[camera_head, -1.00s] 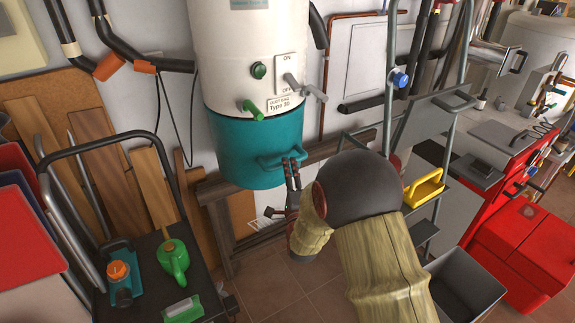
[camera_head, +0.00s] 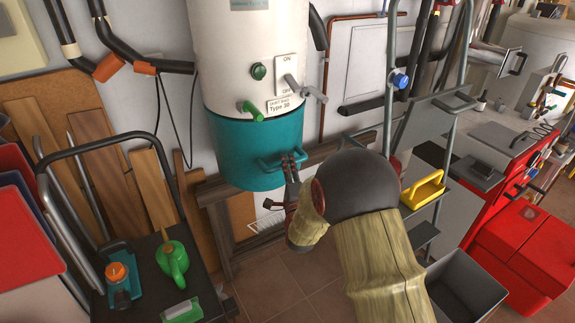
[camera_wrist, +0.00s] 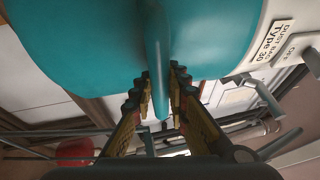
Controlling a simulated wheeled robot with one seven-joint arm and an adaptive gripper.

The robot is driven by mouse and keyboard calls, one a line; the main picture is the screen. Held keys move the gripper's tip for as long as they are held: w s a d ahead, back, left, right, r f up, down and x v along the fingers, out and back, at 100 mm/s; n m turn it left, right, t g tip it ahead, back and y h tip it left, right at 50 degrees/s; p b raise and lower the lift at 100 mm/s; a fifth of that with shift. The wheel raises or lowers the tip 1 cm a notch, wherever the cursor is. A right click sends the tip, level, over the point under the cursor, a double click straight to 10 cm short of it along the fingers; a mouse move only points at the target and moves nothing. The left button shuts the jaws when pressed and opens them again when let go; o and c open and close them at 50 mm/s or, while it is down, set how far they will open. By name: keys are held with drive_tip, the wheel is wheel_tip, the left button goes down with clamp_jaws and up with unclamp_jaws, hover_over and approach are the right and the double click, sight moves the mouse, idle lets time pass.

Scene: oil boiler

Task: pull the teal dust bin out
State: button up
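The teal dust bin (camera_head: 235,150) is a round drum under the white cylinder (camera_head: 245,50), flush against its lower edge. Its teal bar handle (camera_head: 268,165) sticks out at the front right. My gripper (camera_head: 291,160) is at the right end of this handle. In the wrist view the bin (camera_wrist: 90,45) fills the top, and the handle (camera_wrist: 157,60) runs between the two fingers of my gripper (camera_wrist: 160,78). The fingers look apart, with narrow gaps beside the handle; contact is not clear.
A green lever (camera_head: 252,110), a grey lever (camera_head: 313,92) and a green knob (camera_head: 259,72) sit on the cylinder above. A black cart (camera_head: 145,270) stands at lower left, and a wooden frame (camera_head: 215,192) behind. A grey bin (camera_head: 468,285) and red cabinet (camera_head: 525,250) stand right.

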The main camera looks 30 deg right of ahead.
clamp_jaws()
drive_tip(key=shift+f, duration=0.1)
idle(0.3)
